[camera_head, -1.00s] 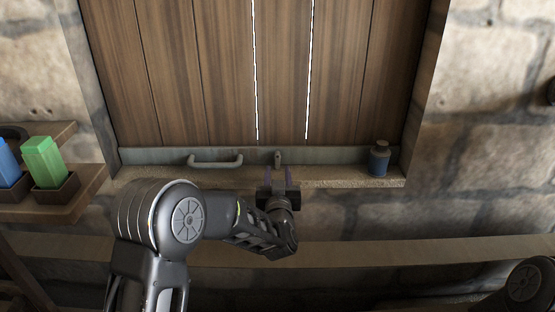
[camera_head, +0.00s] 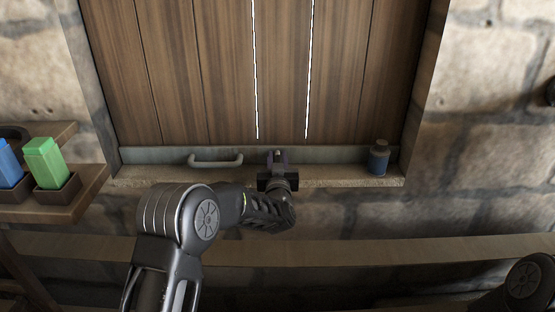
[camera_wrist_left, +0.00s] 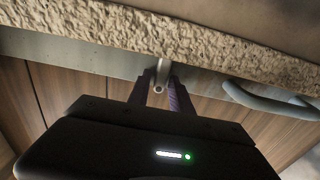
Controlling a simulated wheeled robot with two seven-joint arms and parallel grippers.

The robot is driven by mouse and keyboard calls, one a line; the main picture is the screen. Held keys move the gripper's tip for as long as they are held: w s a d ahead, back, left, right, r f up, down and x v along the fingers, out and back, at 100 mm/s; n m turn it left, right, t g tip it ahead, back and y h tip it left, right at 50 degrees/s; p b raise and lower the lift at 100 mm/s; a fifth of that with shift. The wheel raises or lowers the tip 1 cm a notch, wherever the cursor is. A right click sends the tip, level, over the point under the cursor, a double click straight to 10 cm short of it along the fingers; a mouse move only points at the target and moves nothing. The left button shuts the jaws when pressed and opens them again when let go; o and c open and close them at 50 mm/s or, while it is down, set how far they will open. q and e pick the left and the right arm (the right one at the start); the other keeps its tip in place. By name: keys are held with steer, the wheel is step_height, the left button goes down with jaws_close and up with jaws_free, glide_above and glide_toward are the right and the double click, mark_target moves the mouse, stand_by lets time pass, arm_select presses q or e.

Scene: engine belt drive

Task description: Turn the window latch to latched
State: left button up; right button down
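The window latch (camera_head: 277,154) is a small grey metal tab on the grey rail at the bottom of the wooden shutter. In the left wrist view the latch (camera_wrist_left: 162,72) shows as a short rod with a round end. My left gripper (camera_head: 277,157) is at the latch, with one dark purple finger on each side of it. In the left wrist view the fingers (camera_wrist_left: 162,84) are close together around the latch and look shut on it. The fingers partly hide the latch in the head view. My right gripper is not in view.
A grey handle (camera_head: 215,161) is on the rail left of the latch. A blue bottle (camera_head: 378,160) stands on the stone sill at right. A wooden shelf (camera_head: 92,190) at left holds a green block (camera_head: 45,162) and a blue block (camera_head: 8,165).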

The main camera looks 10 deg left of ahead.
arm_select(q)
jaws_close()
stand_by(0.3)
steer(key=shift+b, duration=0.35)
steer(key=shift+n, duration=0.3)
